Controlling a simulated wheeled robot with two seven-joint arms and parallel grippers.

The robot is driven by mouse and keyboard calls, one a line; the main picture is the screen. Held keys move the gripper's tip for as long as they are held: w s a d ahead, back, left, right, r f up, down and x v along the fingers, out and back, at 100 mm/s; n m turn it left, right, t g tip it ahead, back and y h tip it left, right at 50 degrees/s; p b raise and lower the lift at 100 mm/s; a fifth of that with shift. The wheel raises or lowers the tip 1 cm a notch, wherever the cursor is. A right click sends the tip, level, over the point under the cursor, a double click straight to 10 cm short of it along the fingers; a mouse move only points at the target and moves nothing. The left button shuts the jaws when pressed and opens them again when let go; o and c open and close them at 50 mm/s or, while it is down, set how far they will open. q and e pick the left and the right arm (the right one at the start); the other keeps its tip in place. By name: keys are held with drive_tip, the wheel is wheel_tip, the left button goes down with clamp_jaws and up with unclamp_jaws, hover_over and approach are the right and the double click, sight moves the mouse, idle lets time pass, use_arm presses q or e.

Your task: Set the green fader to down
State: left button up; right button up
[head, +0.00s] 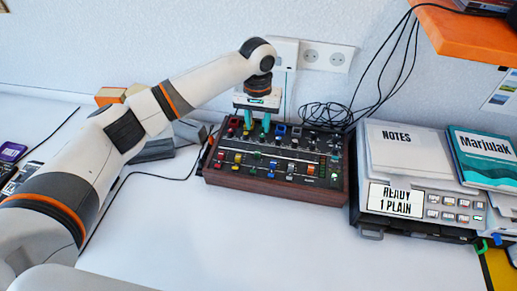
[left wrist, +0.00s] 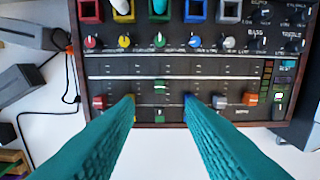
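The mixer (head: 272,182) stands on the table with a row of coloured faders. In the left wrist view, the green fader cap (left wrist: 160,87) sits higher than the neighbouring caps, with a darker green piece (left wrist: 160,114) below it whose nature I cannot tell. My left gripper (head: 258,124) hangs over the back part of the mixer. Its teal fingers (left wrist: 159,100) are apart, one on each side of the green fader's column, with nothing between them that I can see gripped. The fingers partly hide the yellow and blue faders. My right gripper is not in view.
Red (left wrist: 99,102), white (left wrist: 219,102) and orange-red (left wrist: 250,99) faders stand nearby. Knobs and coloured buttons lie behind them. A device with papers and a book (head: 485,158) stands right of the mixer. Black cables (head: 325,115) lie behind. The table in front is clear.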

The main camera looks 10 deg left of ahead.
sight(258, 152)
use_arm(q)
drive_tip(key=f, duration=1.1)
drive_tip(key=shift+s+p, duration=0.2)
drive_tip(key=shift+p, duration=0.15)
clamp_jaws()
